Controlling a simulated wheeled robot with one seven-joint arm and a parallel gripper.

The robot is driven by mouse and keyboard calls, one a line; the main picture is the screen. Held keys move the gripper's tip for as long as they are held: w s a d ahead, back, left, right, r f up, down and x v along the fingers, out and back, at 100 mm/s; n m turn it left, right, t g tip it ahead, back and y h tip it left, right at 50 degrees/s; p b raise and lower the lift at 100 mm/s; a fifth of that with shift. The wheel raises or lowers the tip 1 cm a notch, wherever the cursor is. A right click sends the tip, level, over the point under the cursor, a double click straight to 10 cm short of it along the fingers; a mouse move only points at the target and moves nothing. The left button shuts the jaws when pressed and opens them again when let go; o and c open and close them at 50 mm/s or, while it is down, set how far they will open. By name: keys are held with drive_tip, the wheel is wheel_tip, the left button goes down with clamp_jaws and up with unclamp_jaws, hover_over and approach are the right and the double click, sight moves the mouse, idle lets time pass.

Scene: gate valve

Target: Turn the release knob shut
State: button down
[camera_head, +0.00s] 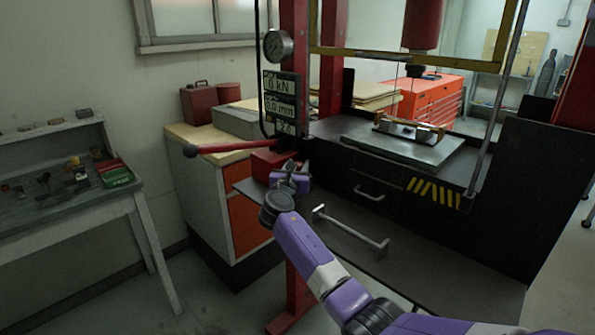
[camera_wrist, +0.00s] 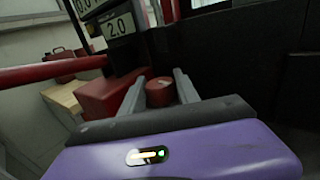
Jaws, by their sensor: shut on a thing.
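The release knob (camera_wrist: 160,94) is a small round red knob, seen in the wrist view between my two fingers. It sits just right of a red pump block (camera_wrist: 108,96), which also shows in the head view (camera_head: 268,161). My gripper (camera_wrist: 159,88) is shut on the knob, with one grey finger on each side of it. In the head view my gripper (camera_head: 291,167) is at the right end of the pump block, and it hides the knob there. How far the knob is turned cannot be told.
A red pump lever (camera_head: 232,147) sticks out left from the press, above the pump block. A display panel (camera_head: 281,100) and a gauge (camera_head: 278,44) are above. A silver bar handle (camera_head: 350,231) stands to the right, near my arm. A side bench (camera_head: 75,207) is at left.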

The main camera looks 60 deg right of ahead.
drive_tip(key=m+g+b, duration=0.2)
drive_tip(key=g, duration=0.1)
drive_tip(key=m+g+h+b, duration=0.1)
drive_tip(key=m+g+b, duration=0.1)
drive_tip(key=g+b, duration=0.1)
drive_tip(key=shift+f+m+g, duration=0.2)
drive_tip(key=shift+m+g, duration=0.1)
drive_tip(key=shift+g, duration=0.2)
drive_tip(key=shift+m+g+b, duration=0.6)
drive_tip(key=shift+g+b, duration=0.4)
drive_tip(key=shift+b, duration=0.25)
drive_tip(key=m+g+b, duration=0.1)
drive_tip(key=b, duration=0.3)
drive_tip(key=shift+g+y, duration=0.3)
drive_tip(key=shift+g, duration=0.1)
drive_tip(key=shift+r+m+g+y+b, duration=0.15)
drive_tip(key=shift+m+g+y+b, duration=0.45)
drive_tip(key=shift+b, duration=1.65)
drive_tip(key=shift+s+g, duration=0.1)
drive_tip(key=shift+g, duration=0.2)
drive_tip(key=c, duration=0.9)
unclamp_jaws()
drive_tip(key=shift+p+v, duration=0.3)
drive_tip(key=shift+v, duration=3.6)
